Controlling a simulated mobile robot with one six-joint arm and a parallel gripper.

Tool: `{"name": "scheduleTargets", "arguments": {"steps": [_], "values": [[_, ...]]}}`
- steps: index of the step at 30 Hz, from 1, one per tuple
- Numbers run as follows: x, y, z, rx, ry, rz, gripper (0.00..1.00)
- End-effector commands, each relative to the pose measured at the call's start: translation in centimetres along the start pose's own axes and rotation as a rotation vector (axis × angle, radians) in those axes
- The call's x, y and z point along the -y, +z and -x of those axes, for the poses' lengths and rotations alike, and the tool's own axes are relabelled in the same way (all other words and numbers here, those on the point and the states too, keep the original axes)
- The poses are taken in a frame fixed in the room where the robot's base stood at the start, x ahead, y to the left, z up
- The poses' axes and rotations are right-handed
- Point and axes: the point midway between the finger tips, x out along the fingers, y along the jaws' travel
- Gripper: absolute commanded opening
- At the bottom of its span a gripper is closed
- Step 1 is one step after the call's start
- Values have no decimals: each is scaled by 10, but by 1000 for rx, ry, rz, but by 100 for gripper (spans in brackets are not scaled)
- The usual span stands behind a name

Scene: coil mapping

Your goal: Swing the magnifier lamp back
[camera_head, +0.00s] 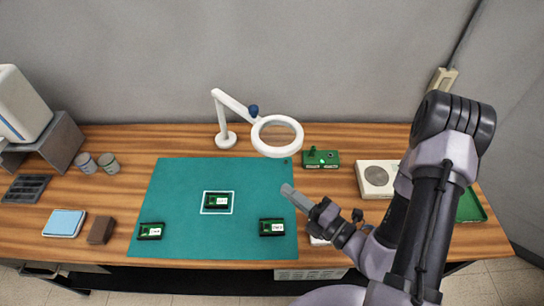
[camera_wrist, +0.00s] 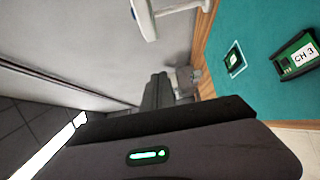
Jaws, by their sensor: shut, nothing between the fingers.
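The white magnifier lamp (camera_head: 277,120) stands at the back of the wooden bench, on a round base (camera_head: 226,140). Its arm slopes down to the right from a short post, with a dark blue knob near the ring. The ring hangs over the back right edge of the green mat (camera_head: 170,185). White parts of the lamp also show at the top of the wrist view (camera_wrist: 145,18). My gripper (camera_head: 286,190) is shut and empty, over the mat's right edge, in front of the ring and apart from it in the picture.
Several green modules lie on the mat, one inside a white square (camera_head: 217,203), one at front left (camera_head: 150,231), one at front right (camera_head: 272,227). A green circuit board (camera_head: 320,159) and a beige box (camera_head: 376,180) stand right of the lamp. Two jars (camera_head: 109,163) stand left.

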Motion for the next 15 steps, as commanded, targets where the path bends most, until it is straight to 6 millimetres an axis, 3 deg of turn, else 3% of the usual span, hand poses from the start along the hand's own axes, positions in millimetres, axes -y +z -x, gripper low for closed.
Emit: {"name": "scheduleTargets", "arguments": {"steps": [5,12,15], "values": [[7,-3,-37,-12,4,11,0],[-1,-4,-89,-11,5,9,0],[-2,15,-94,-3,6,9,0]]}}
